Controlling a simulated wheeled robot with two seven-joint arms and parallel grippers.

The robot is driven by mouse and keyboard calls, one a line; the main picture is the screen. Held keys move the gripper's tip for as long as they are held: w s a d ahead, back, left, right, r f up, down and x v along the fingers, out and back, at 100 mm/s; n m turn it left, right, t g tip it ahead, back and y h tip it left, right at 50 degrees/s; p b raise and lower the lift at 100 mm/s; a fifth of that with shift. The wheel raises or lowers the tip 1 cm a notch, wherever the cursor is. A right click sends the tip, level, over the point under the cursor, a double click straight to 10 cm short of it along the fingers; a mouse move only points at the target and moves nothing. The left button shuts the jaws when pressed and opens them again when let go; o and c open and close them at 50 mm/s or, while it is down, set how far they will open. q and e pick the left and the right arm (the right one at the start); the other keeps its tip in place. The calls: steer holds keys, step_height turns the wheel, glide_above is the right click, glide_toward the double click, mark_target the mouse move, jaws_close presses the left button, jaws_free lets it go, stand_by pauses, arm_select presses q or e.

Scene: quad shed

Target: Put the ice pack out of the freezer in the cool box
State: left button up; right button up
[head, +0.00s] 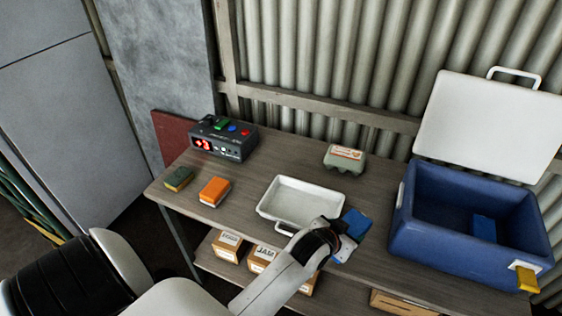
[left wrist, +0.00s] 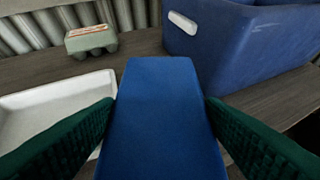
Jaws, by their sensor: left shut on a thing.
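My left gripper (head: 340,242) is shut on a blue ice pack (head: 356,222), just right of the white tray and left of the cool box. In the left wrist view the ice pack (left wrist: 160,110) stands out flat between the two dark green fingers. The blue cool box (head: 420,235) stands open at the right of the bench, its white lid (head: 490,120) raised against the wall. A smaller blue block (head: 484,228) shows inside it. The cool box also shows in the left wrist view (left wrist: 235,40), beyond the pack. My right gripper is out of view.
A white tray (head: 268,211) lies mid-bench, with an egg carton (head: 345,158) behind it. Cartons (head: 226,245) sit on the lower shelf.

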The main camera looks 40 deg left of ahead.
mark_target(363, 215)
arm_select(q)
steer(key=w, duration=0.5)
steer(key=shift+w+d+r, duration=0.1)
steer(key=shift+d+r, duration=0.2)
steer(key=shift+d, duration=0.1)
steer(key=shift+w+a+r+h, duration=0.1)
steer(key=shift+w+r+h, duration=0.05)
steer(key=shift+w+h, duration=0.2)
step_height(363, 215, down, 10)
steer(key=shift+f, duration=0.1)
steer(key=o, duration=1.3)
steer(key=shift+f, duration=0.1)
steer(key=shift+c, duration=0.2)
steer(key=v, duration=1.2)
steer(key=shift+s, duration=0.1)
